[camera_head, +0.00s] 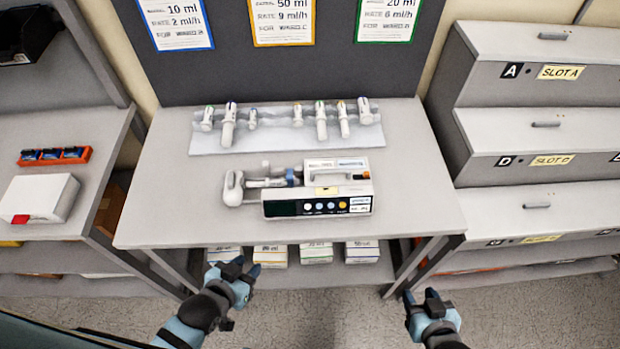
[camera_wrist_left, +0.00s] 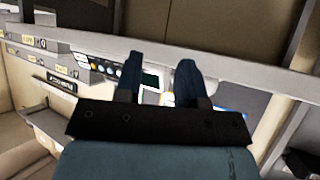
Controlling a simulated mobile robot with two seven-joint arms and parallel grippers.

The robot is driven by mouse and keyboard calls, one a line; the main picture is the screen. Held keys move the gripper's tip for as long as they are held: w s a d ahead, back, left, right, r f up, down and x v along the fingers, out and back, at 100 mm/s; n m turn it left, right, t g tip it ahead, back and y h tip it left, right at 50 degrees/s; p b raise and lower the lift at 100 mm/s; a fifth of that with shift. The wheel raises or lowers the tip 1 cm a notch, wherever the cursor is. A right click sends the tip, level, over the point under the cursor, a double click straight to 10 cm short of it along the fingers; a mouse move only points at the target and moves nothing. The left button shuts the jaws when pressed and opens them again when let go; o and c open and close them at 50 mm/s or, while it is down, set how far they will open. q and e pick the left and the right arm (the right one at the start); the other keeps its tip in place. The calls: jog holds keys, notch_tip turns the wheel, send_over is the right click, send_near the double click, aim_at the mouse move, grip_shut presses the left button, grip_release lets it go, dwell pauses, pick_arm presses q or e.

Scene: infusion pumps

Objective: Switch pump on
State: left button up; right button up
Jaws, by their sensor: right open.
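The white infusion pump (camera_head: 343,190) lies on the middle of the table. Its front has a dark screen and several small round buttons (camera_head: 323,206), and a syringe holder sticks out to its left. My left gripper (camera_head: 236,268) is in front of the table's front edge, below and left of the pump, touching nothing. In the left wrist view its two fingers (camera_wrist_left: 158,80) stand apart with nothing gripped. My right gripper (camera_head: 421,299) is open and empty in front of the table's right end, away from the pump.
Several syringes lie on a pale tray (camera_head: 240,138) behind the pump. Boxes stand on the shelf under the table (camera_head: 160,215). A drawer cabinet (camera_head: 530,145) stands right; a side bench (camera_head: 90,140) with a white box (camera_head: 40,198) stands left. The table's front left is clear.

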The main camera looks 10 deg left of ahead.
pick_arm(q)
jog(key=shift+c, duration=0.4)
grip_shut()
dwell(1.4)
